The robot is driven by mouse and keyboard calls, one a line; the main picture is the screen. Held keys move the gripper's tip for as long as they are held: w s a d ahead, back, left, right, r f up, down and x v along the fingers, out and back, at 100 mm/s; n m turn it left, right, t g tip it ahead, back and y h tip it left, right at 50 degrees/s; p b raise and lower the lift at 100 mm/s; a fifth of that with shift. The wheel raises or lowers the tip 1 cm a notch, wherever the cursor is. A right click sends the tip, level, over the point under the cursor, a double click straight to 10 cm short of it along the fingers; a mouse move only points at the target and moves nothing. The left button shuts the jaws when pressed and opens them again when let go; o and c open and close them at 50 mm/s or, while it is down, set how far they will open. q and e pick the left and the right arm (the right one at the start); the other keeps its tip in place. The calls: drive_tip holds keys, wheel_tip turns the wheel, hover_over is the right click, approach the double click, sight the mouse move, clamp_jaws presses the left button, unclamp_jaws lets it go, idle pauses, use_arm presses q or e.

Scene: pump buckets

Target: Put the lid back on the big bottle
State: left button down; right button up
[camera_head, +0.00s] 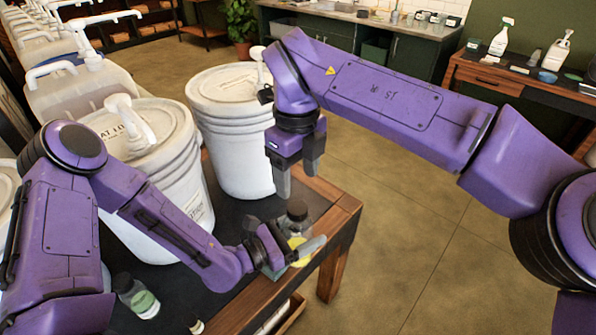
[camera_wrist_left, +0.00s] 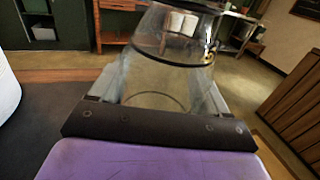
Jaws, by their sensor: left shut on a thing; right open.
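A clear bottle with a dark top (camera_head: 297,212) and a yellow label stands near the front corner of the dark table. My left gripper (camera_head: 290,254) is shut on this bottle, low on its body. In the left wrist view the clear bottle (camera_wrist_left: 165,75) fills the space between the fingers, with a dark band at its upper edge. Whether that dark top is a seated lid is hard to tell. My right gripper (camera_head: 298,180) is open and empty just above the bottle's top. A smaller bottle (camera_head: 138,295) with a dark cap and green label stands at the lower left.
Two big white lidded buckets stand on the table, one behind (camera_head: 235,130) and one left (camera_head: 150,170), both with pumps. A small, partly cut-off pale object (camera_head: 196,327) is at the bottom edge. The table's wooden edge (camera_head: 335,210) is close to the held bottle. Open floor lies right.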

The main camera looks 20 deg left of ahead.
sight(298, 207)
wheel_tip(298, 207, down, 8)
idle(0.4)
drive_tip(key=shift+c, duration=0.4)
drive_tip(key=c, duration=1)
drive_tip(key=o, duration=1.2)
drive_tip(key=shift+o, duration=0.2)
wheel_tip(298, 207, up, 12)
